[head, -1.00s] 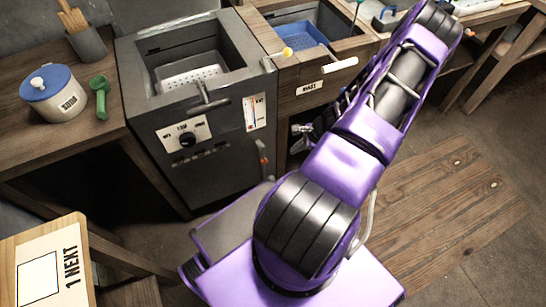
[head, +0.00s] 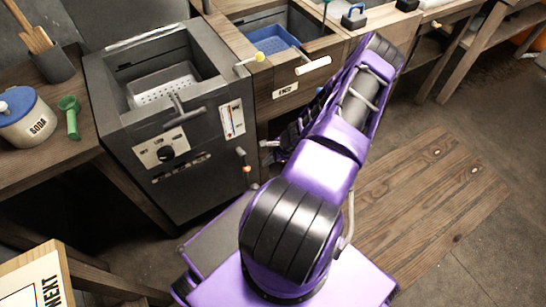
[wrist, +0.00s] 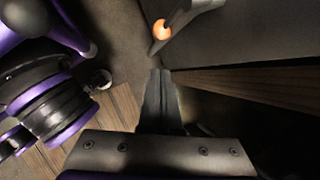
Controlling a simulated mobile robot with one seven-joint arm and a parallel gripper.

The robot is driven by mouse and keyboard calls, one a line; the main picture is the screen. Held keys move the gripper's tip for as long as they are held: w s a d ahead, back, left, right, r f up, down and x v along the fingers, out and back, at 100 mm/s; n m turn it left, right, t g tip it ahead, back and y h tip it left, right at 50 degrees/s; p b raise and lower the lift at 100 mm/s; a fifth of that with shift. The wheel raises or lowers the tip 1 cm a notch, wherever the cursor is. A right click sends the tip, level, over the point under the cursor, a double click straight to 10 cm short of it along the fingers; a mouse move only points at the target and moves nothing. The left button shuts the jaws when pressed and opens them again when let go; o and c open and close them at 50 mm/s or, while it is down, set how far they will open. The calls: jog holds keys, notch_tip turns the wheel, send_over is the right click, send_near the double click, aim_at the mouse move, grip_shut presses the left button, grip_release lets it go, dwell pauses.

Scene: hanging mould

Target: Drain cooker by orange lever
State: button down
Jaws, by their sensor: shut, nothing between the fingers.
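The dark grey cooker (head: 205,185) stands left of my arm, its top open with a pale perforated basket (head: 163,85) inside. The orange lever (head: 240,153) sits low at the cooker's right front edge. In the wrist view the orange lever end (wrist: 161,30) shows as a round tip beside a grey bar, ahead of my fingers. My gripper (wrist: 160,74) is shut and empty, its tips short of the orange end with a visible gap. In the head view my gripper (head: 267,144) is small, just right of the lever, and partly hidden by my arm.
A wooden drawer unit (head: 280,75) with a blue basket (head: 268,40) adjoins the cooker on the right. A soda pot (head: 25,118) and green scoop (head: 70,117) stand on the left table. A sign board (head: 35,280) is at bottom left.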

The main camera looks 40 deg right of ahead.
jog(key=shift+w+a+f, duration=0.65)
jog(key=shift+w+a, duration=0.15)
jog(key=shift+w+a+f, duration=0.65)
jog(key=shift+w+a, duration=0.15)
jog(key=shift+s+a, duration=0.1)
jog(key=shift+f+y+b, duration=0.1)
jog(key=shift+y+b, duration=0.2)
